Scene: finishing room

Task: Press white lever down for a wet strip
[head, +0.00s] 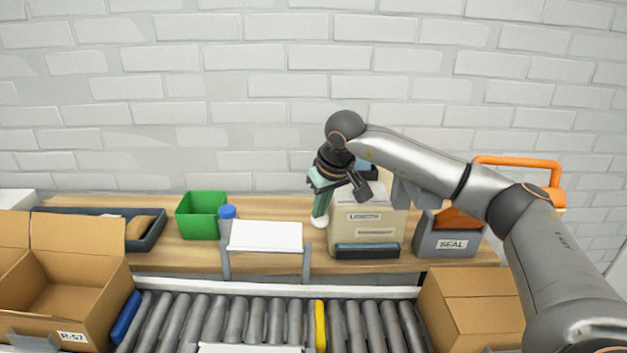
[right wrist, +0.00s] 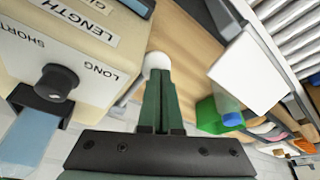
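The beige dispenser box (head: 367,222) stands on the wooden bench with a LENGTH label and a dark slot at its front; its black dial (right wrist: 57,83) between SHORT and LONG shows in the right wrist view. The white lever's round knob (head: 319,222) is at the box's left side and also shows in the right wrist view (right wrist: 157,60). My right gripper (head: 320,213) points down at the knob, its green fingers together. The fingertips (right wrist: 157,74) are at the knob, touching or almost touching; I cannot tell which. My left gripper is out of view.
A green bin (head: 201,216), a blue-capped bottle (head: 227,213) and a white-topped stand (head: 265,236) are to the left. A grey SEAL holder (head: 450,243) is to the right. A roller conveyor (head: 260,318) with cartons (head: 75,265) (head: 470,303) at its ends runs in front.

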